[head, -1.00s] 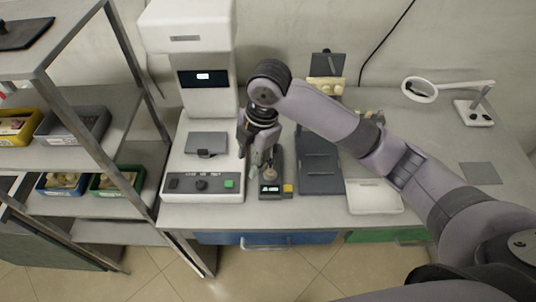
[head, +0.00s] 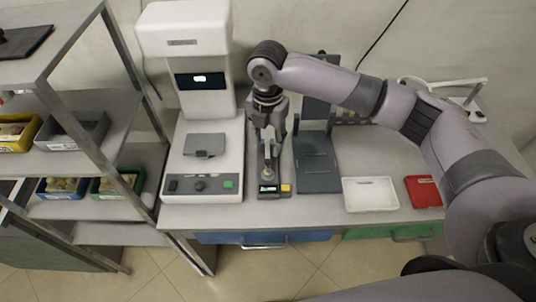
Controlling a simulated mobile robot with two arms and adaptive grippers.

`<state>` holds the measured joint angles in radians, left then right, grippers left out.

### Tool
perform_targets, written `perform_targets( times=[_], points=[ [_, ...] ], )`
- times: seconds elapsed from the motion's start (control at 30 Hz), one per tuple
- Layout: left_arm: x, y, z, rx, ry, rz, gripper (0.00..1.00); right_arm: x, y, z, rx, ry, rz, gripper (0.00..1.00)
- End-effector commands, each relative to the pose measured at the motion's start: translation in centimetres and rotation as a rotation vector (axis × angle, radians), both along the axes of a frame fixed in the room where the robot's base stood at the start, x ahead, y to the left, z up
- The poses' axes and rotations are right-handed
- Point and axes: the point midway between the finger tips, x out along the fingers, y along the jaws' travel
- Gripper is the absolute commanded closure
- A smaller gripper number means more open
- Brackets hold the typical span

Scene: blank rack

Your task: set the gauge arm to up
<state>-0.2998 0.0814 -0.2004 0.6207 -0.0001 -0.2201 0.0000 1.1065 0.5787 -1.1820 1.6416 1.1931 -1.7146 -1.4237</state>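The gauge (head: 274,189) is a small dark device with a lit green display and a yellow button, at the front of the bench. A small light-coloured round part sits on its base just behind the display. A slim pale upright part shows behind that, close to my fingers, and I cannot tell whether it is the gauge arm. My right gripper (head: 269,138) points down over the rear of the gauge and hides that part of it. Whether its fingers are open or closed on something is unclear. My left gripper is not in view.
A white machine (head: 203,165) with a lit screen stands left of the gauge. A dark grey stand (head: 317,175) is close on its right. Further right are a white tray (head: 370,194) and a red tray (head: 423,191). A metal shelf rack (head: 92,150) with bins fills the left.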

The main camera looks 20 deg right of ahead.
Motion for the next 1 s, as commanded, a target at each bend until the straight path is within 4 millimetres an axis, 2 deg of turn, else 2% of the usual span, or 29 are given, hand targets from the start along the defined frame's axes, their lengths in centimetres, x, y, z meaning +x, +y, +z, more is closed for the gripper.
perform_targets(
  times=[0.2,0.4,0.57,0.8,1.0],
  points=[
    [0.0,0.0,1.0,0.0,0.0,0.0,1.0,-0.1,0.0,-4.5,-0.001,0.003,-0.002,0.62],
    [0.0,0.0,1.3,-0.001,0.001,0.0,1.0,0.0,0.0,-7.1,-0.001,0.001,-0.002,0.62],
    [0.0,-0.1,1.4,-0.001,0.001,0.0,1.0,0.0,0.0,-7.9,0.0,0.0,-0.001,0.62],
    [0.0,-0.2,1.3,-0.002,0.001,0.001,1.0,0.0,0.0,-8.0,-0.001,-0.001,-0.001,0.62],
    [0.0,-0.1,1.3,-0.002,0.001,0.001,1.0,0.0,0.0,-8.0,0.0,-0.001,-0.001,0.75]
  ],
)
